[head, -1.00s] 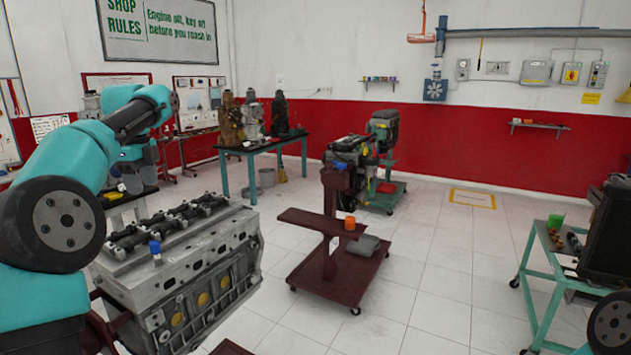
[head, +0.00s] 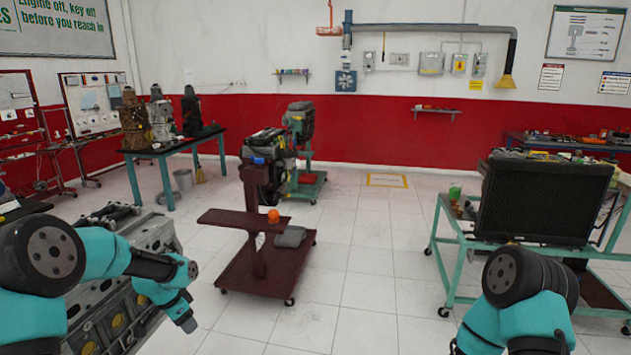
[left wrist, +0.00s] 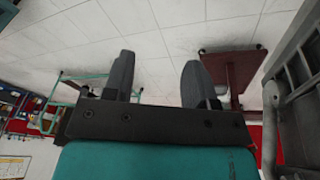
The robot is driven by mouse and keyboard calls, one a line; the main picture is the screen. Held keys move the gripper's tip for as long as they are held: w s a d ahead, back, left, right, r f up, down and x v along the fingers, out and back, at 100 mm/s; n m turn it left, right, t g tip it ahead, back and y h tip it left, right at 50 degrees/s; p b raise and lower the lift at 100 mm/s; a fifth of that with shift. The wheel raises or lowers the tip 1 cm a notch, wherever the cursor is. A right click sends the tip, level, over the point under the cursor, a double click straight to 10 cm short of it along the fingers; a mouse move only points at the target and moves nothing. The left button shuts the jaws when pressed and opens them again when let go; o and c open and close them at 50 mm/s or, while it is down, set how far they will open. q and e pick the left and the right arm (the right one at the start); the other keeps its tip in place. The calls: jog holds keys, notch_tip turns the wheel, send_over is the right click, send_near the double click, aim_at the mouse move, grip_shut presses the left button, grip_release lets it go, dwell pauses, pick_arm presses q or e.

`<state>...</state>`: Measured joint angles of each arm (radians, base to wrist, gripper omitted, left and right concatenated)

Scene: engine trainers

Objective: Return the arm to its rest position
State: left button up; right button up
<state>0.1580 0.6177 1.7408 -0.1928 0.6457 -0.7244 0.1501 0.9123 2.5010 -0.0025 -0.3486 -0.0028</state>
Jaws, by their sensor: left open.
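My left arm comes in from the left in the head view, with its left gripper (head: 187,322) hanging low just right of the engine block (head: 100,310). In the left wrist view the two dark fingers of the left gripper (left wrist: 160,80) stand apart with nothing between them, only floor tiles behind. Part of the grey engine block (left wrist: 295,90) shows at the right edge of that view, beside the gripper. My right arm shows at the bottom right of the head view; its gripper is out of frame.
A dark red cart (head: 245,270) with an orange cup (head: 273,216) and a grey piece (head: 291,237) stands mid-floor. A teal cart (head: 450,230) with a black radiator (head: 545,200) is at right. The tiled floor between them is clear.

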pick_arm(q)
jog(key=s+d+f+n, duration=0.5)
jog(key=s+f, duration=0.5)
jog(key=s, duration=0.4)
jog(key=s+d+f+n+h, duration=0.1)
jog(key=s+d+f+n, duration=0.4)
jog(key=s+d+f, duration=0.4)
jog(key=s+f, duration=0.2)
jog(key=s, duration=0.2)
jog(key=shift+s+d, duration=0.15)
jog(key=shift+s, duration=0.2)
jog(key=shift+f, duration=0.1)
